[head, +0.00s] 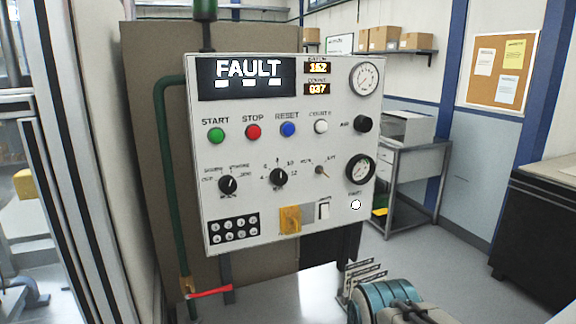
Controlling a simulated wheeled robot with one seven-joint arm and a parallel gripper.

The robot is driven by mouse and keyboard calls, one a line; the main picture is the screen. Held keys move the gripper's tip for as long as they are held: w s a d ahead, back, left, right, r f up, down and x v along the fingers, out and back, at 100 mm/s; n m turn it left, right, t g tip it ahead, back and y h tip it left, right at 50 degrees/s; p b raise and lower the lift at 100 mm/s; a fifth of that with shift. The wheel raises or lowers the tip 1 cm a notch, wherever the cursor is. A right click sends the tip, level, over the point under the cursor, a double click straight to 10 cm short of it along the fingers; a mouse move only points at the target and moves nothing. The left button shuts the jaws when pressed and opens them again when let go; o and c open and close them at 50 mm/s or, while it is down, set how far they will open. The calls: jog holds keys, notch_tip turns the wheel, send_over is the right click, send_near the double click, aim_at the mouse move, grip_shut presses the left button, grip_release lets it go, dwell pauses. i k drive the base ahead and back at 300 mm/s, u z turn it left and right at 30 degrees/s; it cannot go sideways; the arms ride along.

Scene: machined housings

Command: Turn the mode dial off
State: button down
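The control panel (345,225) faces me, upright. A black dial (228,184) sits at its lower left, with small word labels around it; the leftmost seems to read OFF. This looks like the mode dial. Its pale pointer mark seems tipped up and to the right, away from that label, but is too small to read surely. Nothing touches the dial. Teal and beige parts at the lower right look like my arm, well below and right of the dial. My gripper's fingers cannot be made out clearly there.
A second black dial (278,177) with numbers stands right of the first. Green (216,135), red (254,131) and blue (288,129) buttons sit above. The display (247,76) reads FAULT. A keypad (234,230) and yellow part (290,219) lie below. A red-handled lever (209,292) is lower left.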

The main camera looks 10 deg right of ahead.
aim_at(228, 185)
jog(key=u, duration=0.05)
jog(key=k, duration=0.5)
jog(key=z, duration=1.6)
jog(key=k, duration=1.15)
jog(key=u, duration=1.4)
jog(key=i, duration=1)
jog(key=u, duration=0.05)
